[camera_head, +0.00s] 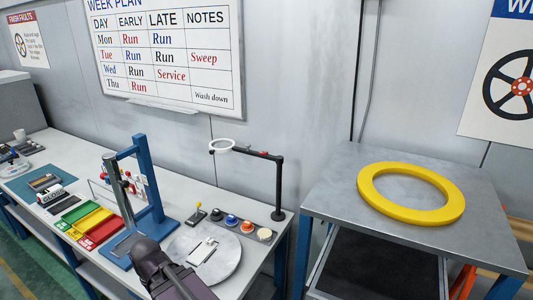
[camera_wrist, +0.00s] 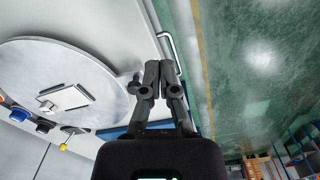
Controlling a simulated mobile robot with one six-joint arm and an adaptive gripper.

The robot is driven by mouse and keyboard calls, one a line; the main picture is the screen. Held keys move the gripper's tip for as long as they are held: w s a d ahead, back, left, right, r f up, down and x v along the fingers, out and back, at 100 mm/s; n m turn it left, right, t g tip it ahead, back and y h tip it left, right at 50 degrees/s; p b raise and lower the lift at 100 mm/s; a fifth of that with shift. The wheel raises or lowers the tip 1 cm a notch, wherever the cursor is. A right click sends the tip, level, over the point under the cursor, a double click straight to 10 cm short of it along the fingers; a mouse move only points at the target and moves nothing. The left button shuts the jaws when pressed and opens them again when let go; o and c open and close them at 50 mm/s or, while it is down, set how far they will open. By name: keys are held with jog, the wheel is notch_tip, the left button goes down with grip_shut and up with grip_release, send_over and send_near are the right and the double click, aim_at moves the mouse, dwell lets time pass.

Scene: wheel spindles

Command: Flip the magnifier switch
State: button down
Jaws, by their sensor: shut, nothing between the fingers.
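The magnifier (camera_head: 222,146) is a white ring on a black jointed arm with an upright black post at the right end of the bench. A small red part (camera_head: 264,153) sits on its arm; I cannot tell whether this is its switch. A lever with a yellow tip (camera_head: 199,212) stands on the bench below, and it also shows in the wrist view (camera_wrist: 64,146). My gripper (camera_wrist: 163,68) is shut and empty, over the bench's front edge. In the head view my dark arm comes in at the bottom, left of the round plate. The magnifier is outside the wrist view.
A round grey plate (camera_head: 188,259) holds a small metal piece (camera_head: 203,250). Several coloured knobs (camera_head: 231,220) line the bench behind it. A blue frame (camera_head: 150,185) stands left, beside green, yellow and red trays (camera_head: 88,219). A yellow ring (camera_head: 370,190) lies on the right table.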

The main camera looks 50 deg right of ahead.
jog(key=w+d+r+m+t+h+p, duration=0.1)
jog(key=w+d+r+p, duration=0.6)
jog(key=w+d, duration=0.25)
notch_tip(320, 180, up, 24)
jog(key=m+t+h+p, duration=0.2)
jog(key=h+p, duration=0.5)
jog(key=p, duration=1.2)
send_over(265, 153)
jog(key=w, duration=0.1)
jog(key=shift+w+d, duration=0.1)
jog(key=shift+w, duration=0.05)
jog(key=shift+f+b, duration=0.1)
jog(key=shift+b, duration=0.25)
jog(key=f+b, duration=0.5)
jog(key=s+f+b, duration=0.1)
jog(key=f+b, duration=0.2)
jog(key=shift+f, duration=0.25)
